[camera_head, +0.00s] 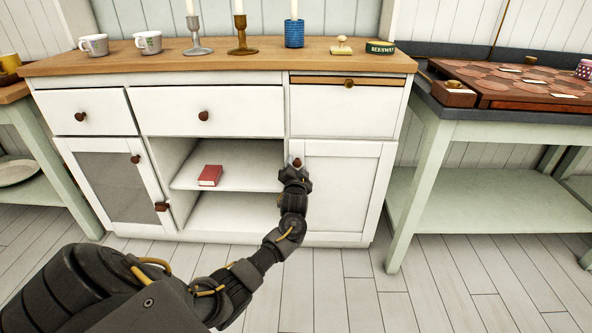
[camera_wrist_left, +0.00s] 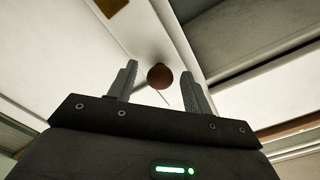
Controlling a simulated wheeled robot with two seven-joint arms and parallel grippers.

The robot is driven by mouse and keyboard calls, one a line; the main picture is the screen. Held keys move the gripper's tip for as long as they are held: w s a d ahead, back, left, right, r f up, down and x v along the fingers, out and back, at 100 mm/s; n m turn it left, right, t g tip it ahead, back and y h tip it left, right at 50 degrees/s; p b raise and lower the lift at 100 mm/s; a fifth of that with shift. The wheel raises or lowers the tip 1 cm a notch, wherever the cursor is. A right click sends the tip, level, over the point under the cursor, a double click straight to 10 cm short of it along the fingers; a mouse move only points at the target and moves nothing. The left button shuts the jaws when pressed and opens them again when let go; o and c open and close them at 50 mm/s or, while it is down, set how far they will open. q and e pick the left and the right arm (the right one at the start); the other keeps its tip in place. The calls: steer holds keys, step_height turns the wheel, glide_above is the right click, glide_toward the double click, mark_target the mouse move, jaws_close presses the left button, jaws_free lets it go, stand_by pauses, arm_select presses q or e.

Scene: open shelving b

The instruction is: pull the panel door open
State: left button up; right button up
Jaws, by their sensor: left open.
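The white panel door (camera_head: 345,195) is at the lower right of the white cabinet and looks shut. Its round brown knob (camera_head: 297,162) is near the door's upper left corner. My left gripper (camera_head: 296,171) is at the knob, and my wrist hides part of the door's left edge. In the left wrist view the knob (camera_wrist_left: 160,76) shows between the two grey fingers of my open gripper (camera_wrist_left: 158,84), with a gap on each side. No finger visibly touches it. My right gripper is not in view.
Left of the door is an open shelf bay (camera_head: 240,178) with a red book (camera_head: 210,175). A grey-panelled door (camera_head: 112,185) stands at the far left. Candlesticks, mugs and a blue holder (camera_head: 294,34) stand on the wooden top. A pale green table (camera_head: 470,130) stands close on the right.

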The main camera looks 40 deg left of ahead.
arm_select(q)
jaws_close()
stand_by(0.4)
steer(key=shift+s, duration=0.15)
